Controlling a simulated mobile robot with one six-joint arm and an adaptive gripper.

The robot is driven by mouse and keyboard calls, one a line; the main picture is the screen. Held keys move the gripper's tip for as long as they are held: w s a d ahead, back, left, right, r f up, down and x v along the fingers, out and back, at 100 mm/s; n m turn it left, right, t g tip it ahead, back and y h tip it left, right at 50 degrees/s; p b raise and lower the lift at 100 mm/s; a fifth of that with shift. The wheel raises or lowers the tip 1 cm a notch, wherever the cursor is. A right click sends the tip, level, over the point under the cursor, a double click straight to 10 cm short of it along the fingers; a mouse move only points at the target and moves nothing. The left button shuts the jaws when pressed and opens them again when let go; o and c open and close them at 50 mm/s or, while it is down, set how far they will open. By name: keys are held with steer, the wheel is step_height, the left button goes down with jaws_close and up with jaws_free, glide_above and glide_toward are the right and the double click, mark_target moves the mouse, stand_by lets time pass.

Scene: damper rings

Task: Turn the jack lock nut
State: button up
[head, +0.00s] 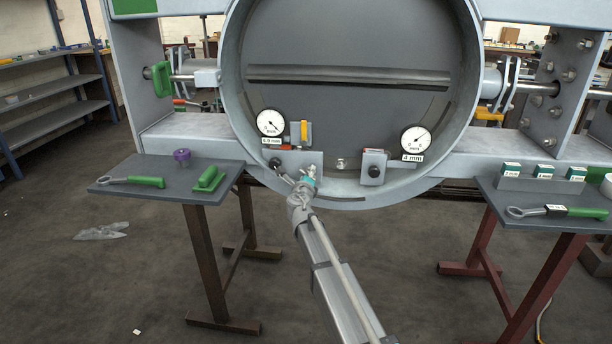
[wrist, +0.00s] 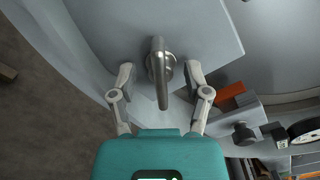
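In the wrist view, a shiny metal rod (wrist: 162,92) with a round collar or nut (wrist: 168,64) stands out from a grey plate; I cannot tell for sure that this is the jack lock nut. My gripper (wrist: 159,74) is open, with one finger on each side of the rod and collar and a visible gap to both. In the head view, my gripper (head: 300,178) is at the lower inner rim of the big round duct (head: 345,188), beside the left grey bracket (head: 306,158). The nut is hidden or too small there.
A left dial gauge (head: 270,122) and a right dial gauge (head: 415,139) stand inside the ring, with a right bracket (head: 373,167). The right shelf (head: 500,195) holds a wrench and small boxes.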

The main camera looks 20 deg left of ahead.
steer(key=shift+s+d, duration=0.15)
steer(key=shift+s, duration=0.2)
stand_by(0.3)
steer(key=shift+s, duration=0.35)
steer(key=shift+s+d, duration=0.15)
steer(key=shift+s, duration=0.25)
steer(key=shift+v, duration=2.9)
